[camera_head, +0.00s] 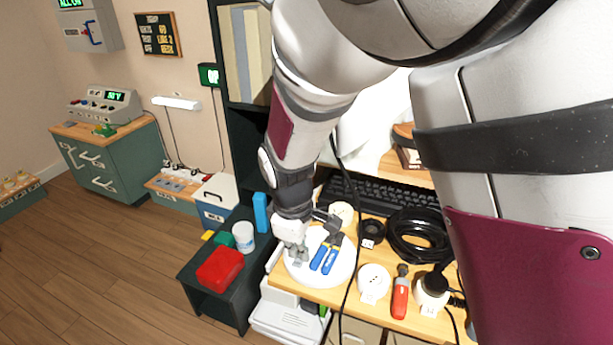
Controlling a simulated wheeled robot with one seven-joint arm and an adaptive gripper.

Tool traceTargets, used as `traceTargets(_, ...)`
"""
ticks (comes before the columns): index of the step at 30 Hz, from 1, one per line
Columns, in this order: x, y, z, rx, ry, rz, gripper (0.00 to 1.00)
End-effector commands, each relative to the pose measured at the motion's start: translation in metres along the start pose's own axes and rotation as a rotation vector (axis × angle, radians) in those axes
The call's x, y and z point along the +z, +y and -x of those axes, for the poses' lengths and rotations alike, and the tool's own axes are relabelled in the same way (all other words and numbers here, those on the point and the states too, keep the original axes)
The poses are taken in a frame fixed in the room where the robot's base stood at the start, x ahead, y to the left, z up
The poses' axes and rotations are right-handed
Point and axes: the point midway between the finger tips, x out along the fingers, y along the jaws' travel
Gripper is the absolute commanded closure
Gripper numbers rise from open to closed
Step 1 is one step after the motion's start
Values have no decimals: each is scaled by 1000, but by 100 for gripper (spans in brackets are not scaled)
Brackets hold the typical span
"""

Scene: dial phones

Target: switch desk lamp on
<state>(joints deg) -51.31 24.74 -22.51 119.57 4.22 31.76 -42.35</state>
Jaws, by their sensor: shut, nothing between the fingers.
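No desk lamp can be made out for certain; my arm hides much of the desk and what stands behind it. My gripper (299,257) is shut and empty, pointing down over a round white disc (297,276) at the desk's left end. Blue-handled pliers (326,260) lie on this disc, right beside the gripper. Whether the fingertips touch the disc cannot be told. A pale surface (374,110) shows behind my arm; what it belongs to is unclear.
On the wooden desk (324,296) are a black keyboard (365,194), a coiled black cable (417,236), a red-handled tool (400,293) and round white devices (374,282). A dark low shelf (213,300) at left holds a red box (220,267) and a white cup (243,236).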

Motion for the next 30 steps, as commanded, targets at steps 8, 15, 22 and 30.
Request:
traceTargets(8, 1, 4, -7, -60, -4, -6, 100)
traceTargets(15, 0, 1, -6, -68, -4, 1, 100)
traceTargets(22, 1, -5, -4, -69, -6, 2, 100)
traceTargets(30, 0, -14, -1, -68, -3, 0, 100)
